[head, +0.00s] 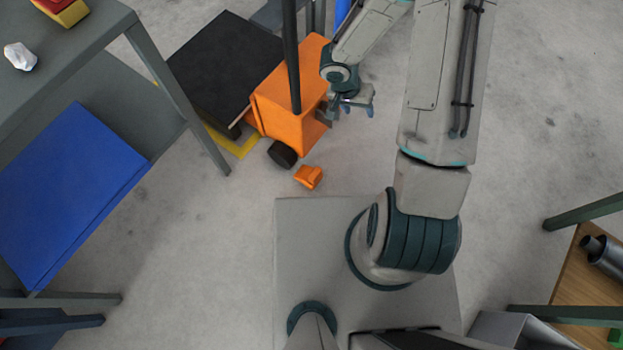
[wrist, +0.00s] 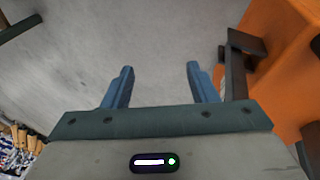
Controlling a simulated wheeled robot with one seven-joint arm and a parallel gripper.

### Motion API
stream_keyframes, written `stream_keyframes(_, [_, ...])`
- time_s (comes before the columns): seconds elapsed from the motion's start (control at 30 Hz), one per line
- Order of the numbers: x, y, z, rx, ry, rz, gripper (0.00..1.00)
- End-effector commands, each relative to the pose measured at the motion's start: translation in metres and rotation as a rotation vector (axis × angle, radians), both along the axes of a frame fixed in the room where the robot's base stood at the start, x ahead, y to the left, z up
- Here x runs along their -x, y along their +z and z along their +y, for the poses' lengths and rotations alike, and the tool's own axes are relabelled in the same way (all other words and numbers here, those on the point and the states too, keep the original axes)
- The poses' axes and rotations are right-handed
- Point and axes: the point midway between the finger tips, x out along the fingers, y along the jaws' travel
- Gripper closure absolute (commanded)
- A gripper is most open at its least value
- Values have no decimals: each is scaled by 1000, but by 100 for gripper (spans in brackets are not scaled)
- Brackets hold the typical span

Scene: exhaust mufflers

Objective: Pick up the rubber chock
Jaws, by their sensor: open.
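The rubber chock (head: 308,177) is a small orange block on the concrete floor in the head view. It lies just in front of the orange cart's dark wheel, near my base. My gripper (head: 357,108) is to the right of the orange cart, above and to the right of the chock in the picture. In the wrist view my gripper (wrist: 160,82) shows two blue fingers apart with nothing between them. The chock does not show in the wrist view.
The orange cart (head: 278,98) with a dark wheel (head: 283,154) and a black platform (head: 222,62) stands close to my gripper; it also fills the wrist view's right side (wrist: 285,75). A grey table (head: 75,45) is at left, a wooden shelf (head: 580,280) at right. Floor right of my arm is clear.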

Motion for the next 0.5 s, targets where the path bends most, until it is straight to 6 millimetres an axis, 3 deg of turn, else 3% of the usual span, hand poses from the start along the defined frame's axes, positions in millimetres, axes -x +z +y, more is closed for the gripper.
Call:
stream_keyframes(0.03, [3,-46,11,-33,-15,5,47])
stream_keyframes(0.2, [13,-141,49,-155,-93,-9,47])
stream_keyframes(0.33, [24,-197,79,-248,-162,-11,47])
stream_keyframes(0.5, [34,-239,106,-333,-233,-9,47])
